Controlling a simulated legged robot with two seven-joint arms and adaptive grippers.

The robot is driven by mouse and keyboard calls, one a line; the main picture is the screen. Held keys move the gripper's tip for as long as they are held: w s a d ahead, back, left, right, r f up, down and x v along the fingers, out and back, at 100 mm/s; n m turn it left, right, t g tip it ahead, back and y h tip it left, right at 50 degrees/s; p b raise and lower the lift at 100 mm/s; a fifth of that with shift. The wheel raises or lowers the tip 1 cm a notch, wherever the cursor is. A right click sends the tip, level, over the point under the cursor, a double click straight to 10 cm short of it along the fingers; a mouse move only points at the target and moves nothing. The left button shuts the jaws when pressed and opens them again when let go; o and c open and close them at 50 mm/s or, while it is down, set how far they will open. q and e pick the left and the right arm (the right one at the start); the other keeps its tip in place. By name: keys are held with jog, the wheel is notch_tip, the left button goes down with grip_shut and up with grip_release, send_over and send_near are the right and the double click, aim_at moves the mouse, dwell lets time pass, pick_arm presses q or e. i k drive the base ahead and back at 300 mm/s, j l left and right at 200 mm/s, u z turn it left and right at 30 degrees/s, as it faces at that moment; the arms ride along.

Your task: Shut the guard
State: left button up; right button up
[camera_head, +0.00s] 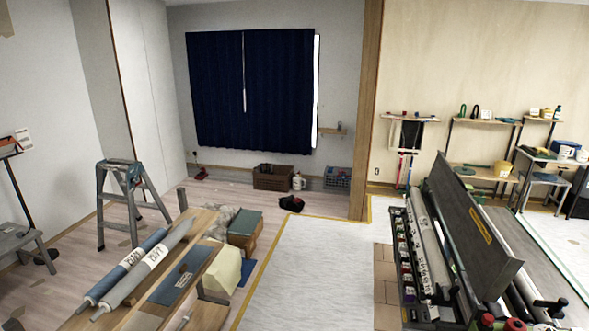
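The wallpaper pasting machine (409,262) stands at the lower right. Its guard appears to be the long dark grey panel (462,215) with a yellow label, which stands raised and tilted along the machine's length. A pale roller (430,240) and a row of small dials or counters lie open to view on its left side. The guard's lower edge and hinge are partly hidden. Neither of my grippers can be made out in this view.
A wooden table (190,225) at the lower left holds two wallpaper rolls (150,262). A stepladder (130,195) stands behind it. A pale floor sheet (310,275) leaves clear room between table and machine. Shelves (485,121) line the right wall.

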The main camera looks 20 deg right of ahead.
aim_at(490, 268)
jog(key=i+z, duration=0.25)
jog(key=z, duration=0.25)
jog(key=i+z, duration=0.25)
jog(key=z, duration=0.2)
jog(key=i+j+z, duration=0.2)
jog(key=z, duration=0.3)
jog(key=i+j+z, duration=0.25)
jog(key=z, duration=0.25)
jog(key=i+j+z, duration=0.1)
jog(key=z, duration=0.55)
jog(key=i+j+z, duration=0.15)
jog(key=j+z, duration=0.15)
jog(key=i+j+z, duration=0.25)
jog(key=j, duration=0.15)
jog(key=j+z, duration=0.55)
jog(key=j, duration=0.2)
